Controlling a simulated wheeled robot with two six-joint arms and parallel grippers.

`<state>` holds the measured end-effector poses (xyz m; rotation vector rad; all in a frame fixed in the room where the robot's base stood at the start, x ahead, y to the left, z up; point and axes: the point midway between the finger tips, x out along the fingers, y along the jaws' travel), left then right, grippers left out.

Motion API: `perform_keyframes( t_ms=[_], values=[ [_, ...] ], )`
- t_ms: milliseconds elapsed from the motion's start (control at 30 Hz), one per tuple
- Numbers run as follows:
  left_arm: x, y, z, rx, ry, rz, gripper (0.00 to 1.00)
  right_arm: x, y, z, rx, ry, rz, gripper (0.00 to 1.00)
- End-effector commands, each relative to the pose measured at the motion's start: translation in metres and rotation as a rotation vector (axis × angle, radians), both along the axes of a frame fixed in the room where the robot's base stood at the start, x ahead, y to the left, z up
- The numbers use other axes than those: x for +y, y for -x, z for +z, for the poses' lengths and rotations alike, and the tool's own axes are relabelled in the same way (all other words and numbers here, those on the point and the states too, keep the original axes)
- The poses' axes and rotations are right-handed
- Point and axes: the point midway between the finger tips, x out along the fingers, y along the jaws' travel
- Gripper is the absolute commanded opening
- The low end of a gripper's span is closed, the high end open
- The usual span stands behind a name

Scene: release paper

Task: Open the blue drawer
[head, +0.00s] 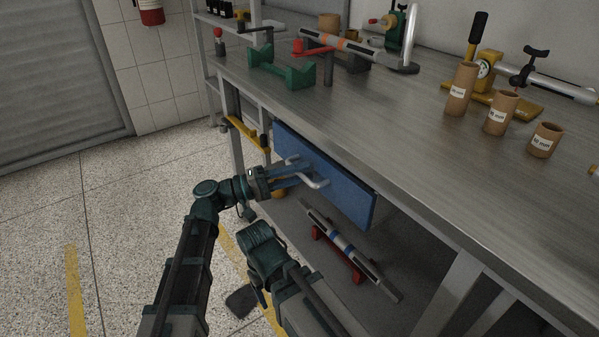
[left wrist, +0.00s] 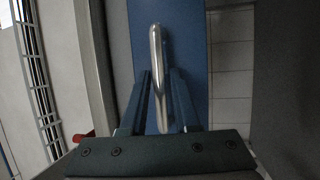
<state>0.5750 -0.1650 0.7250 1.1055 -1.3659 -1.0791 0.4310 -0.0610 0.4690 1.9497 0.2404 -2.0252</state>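The blue drawer (head: 345,195) sits under the edge of the workbench, with its blue front showing in the head view. A pale metal bar handle (head: 317,182) stands out from its front. My left gripper (head: 298,173) is at the handle, with its fingers pointing at the drawer front. In the left wrist view the handle (left wrist: 157,60) runs between the two fingers (left wrist: 160,80), with a narrow gap showing beside it. The fingers look open around the bar. I cannot tell whether they touch it. My right arm is low beside the left one, and its fingers are not visible.
The metal workbench (head: 400,135) holds green stands (head: 282,70), cardboard tubes (head: 500,112) and tools. A lower shelf (head: 325,270) bears a striped rod on red supports (head: 340,258). The speckled floor (head: 120,220) at left is mostly free.

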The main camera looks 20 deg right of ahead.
Motion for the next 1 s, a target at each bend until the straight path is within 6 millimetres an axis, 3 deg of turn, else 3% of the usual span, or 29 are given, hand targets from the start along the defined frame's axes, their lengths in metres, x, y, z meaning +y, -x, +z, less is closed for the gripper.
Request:
perform_keyframes(
  t_ms=[100, 300, 1000],
  values=[
    [0.0001, 0.0, -0.0001, 0.0, 0.0, 0.0, 0.3, 0.0, 0.0, -0.0001, 0.0, 0.0, 0.0, 0.7],
    [0.0003, 0.0, -0.0001, 0.0, 0.0, 0.0, 0.0, 0.0, 0.0, -0.0001, 0.0, 0.0, 0.0, 0.7],
    [0.0004, 0.0003, -0.0005, 0.0, -0.001, -0.001, 0.0, 0.0, 0.0, -0.0002, 0.0, 0.0, 0.0, 0.7]
  ],
)
